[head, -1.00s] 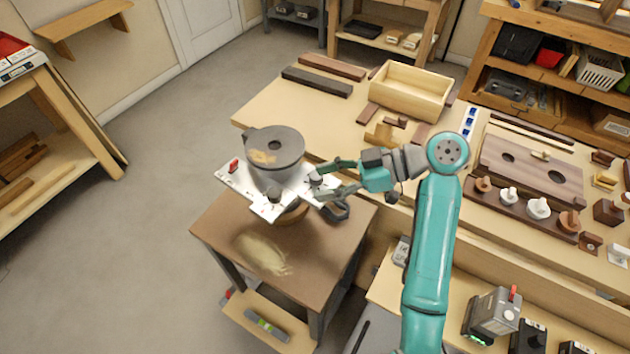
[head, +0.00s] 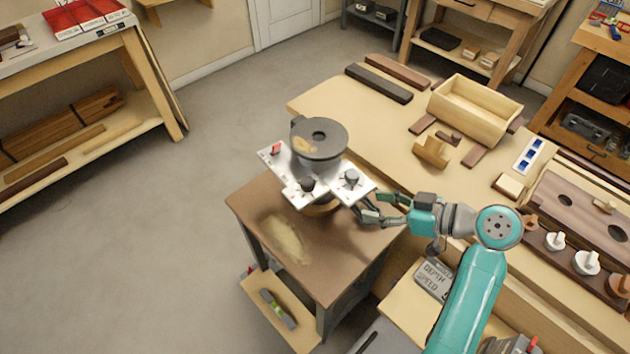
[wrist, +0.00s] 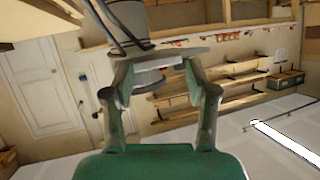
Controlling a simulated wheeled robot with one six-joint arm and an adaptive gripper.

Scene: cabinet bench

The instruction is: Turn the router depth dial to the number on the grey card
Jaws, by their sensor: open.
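The router (head: 320,138), a grey round body, stands on a small brown table. Its white plate carries a red switch (head: 276,149) and two dark round knobs, a front one (head: 307,185) and a right one (head: 351,178). I cannot read which is the depth dial, nor their settings. My gripper (head: 369,205) is open just off the plate's right edge, near the right knob and apart from it. In the wrist view the spread fingers show below the router (wrist: 128,25).
The brown table (head: 285,250) has free room in front of the router. The workbench (head: 345,115) behind holds an open wooden box (head: 476,106), dark strips and wooden blocks. A board with white and brown knobs (head: 571,254) lies at the right.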

